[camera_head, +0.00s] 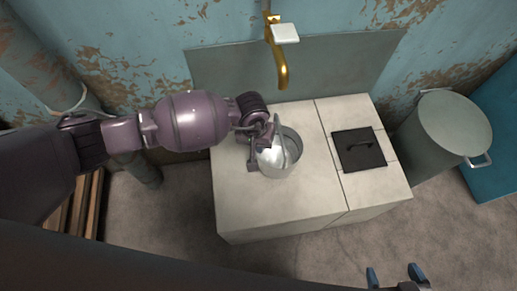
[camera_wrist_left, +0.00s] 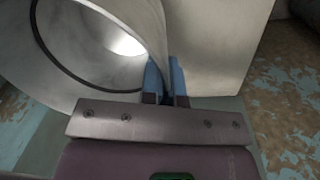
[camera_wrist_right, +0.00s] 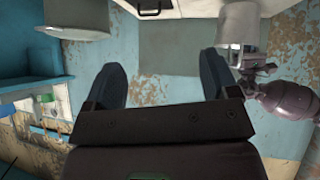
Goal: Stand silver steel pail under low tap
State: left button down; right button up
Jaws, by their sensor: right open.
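The silver steel pail (camera_head: 285,164) is upright at the white tiled block (camera_head: 240,205), its handle raised; I cannot tell whether its base touches the top. The pail also shows in the left wrist view (camera_wrist_left: 85,45) and the right wrist view (camera_wrist_right: 238,24). The low brass tap (camera_head: 282,72) hangs from the wall behind the pail, its spout end further back than the pail. My left gripper (camera_wrist_left: 166,78) is shut on the pail's wall at the rim, one finger inside and one outside. My right gripper (camera_head: 396,277) is open and empty at the front right, clear of the block.
A dark square lid (camera_head: 358,150) with a handle lies on the block's right part. A large grey-green bin (camera_head: 440,140) stands right of the block. A white box (camera_head: 285,33) sits near the tap's top. Wooden slats (camera_head: 75,205) are at left. Block top in front of the pail is clear.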

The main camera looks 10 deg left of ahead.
pick_arm(q)
notch_tip(320, 180, down, 4)
jog(key=shift+s+f+b, duration=0.1)
jog(key=shift+f+b, duration=0.05)
jog(key=shift+b, duration=0.45)
jog(key=c, duration=1.4)
grip_release()
pick_arm(e)
jog(key=shift+w+a+f, duration=0.1)
jog(key=shift+w+a, duration=0.1)
jog(key=shift+w, duration=0.1)
pick_arm(q)
jog(key=shift+o, duration=0.2)
jog(key=shift+r, duration=0.35)
notch_tip(320, 180, up, 12)
jog(key=a+p, duration=0.1)
jog(key=p, duration=0.2)
jog(key=shift+f+p, duration=0.2)
jog(key=shift+p, duration=0.15)
pick_arm(e)
jog(key=shift+s+d+m, duration=0.4)
jog(key=shift+s+d, duration=0.05)
jog(key=shift+s, duration=0.25)
